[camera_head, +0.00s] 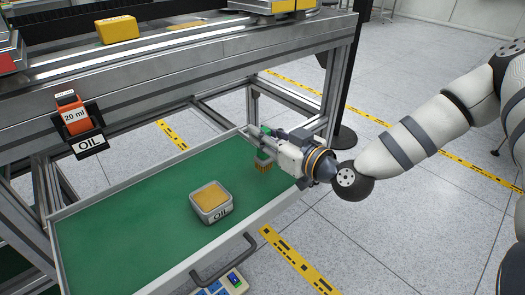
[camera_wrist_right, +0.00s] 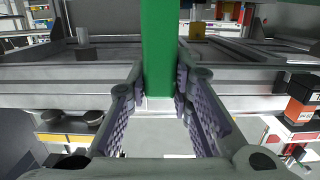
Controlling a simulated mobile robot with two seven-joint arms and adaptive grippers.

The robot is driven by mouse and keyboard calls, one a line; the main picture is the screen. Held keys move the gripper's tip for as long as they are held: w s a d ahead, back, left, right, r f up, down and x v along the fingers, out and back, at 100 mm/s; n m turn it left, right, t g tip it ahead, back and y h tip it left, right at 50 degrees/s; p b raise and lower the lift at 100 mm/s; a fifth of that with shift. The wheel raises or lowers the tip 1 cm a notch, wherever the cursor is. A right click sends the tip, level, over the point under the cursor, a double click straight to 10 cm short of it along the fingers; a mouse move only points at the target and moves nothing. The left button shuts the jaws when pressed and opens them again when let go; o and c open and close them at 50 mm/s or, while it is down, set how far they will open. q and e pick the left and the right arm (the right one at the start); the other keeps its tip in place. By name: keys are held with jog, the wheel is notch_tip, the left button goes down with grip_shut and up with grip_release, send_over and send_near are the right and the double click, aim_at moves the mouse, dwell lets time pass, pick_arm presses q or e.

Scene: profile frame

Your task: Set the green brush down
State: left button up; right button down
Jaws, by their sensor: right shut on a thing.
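The green brush (camera_head: 264,154) hangs with its tan bristles down over the green drawer floor (camera_head: 130,225), near the drawer's back right side. My right gripper (camera_head: 270,141) is shut on it from the right. I cannot tell whether the bristles touch the floor. In the right wrist view the green handle (camera_wrist_right: 159,45) stands between the two purple-grey finger pads of the gripper (camera_wrist_right: 161,95). The fingers hide part of the brush. My left gripper is not in view.
A grey tin marked OIL (camera_head: 211,203) with a tan top stands mid-drawer. An orange 20 ml bottle (camera_head: 70,108) sits in a holder at the frame. A yellow box (camera_head: 117,28) lies on the upper beam. The drawer floor left of the tin is clear.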

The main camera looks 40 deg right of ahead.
jog(key=shift+w+d+f+b, duration=0.1)
jog(key=shift+f+b, duration=0.3)
jog(key=shift+f, duration=0.6)
jog(key=shift+w+d+f+b, duration=0.1)
jog(key=shift+f+b, duration=0.3)
jog(key=shift+f, duration=0.55)
jog(key=c, duration=1.4)
grip_release()
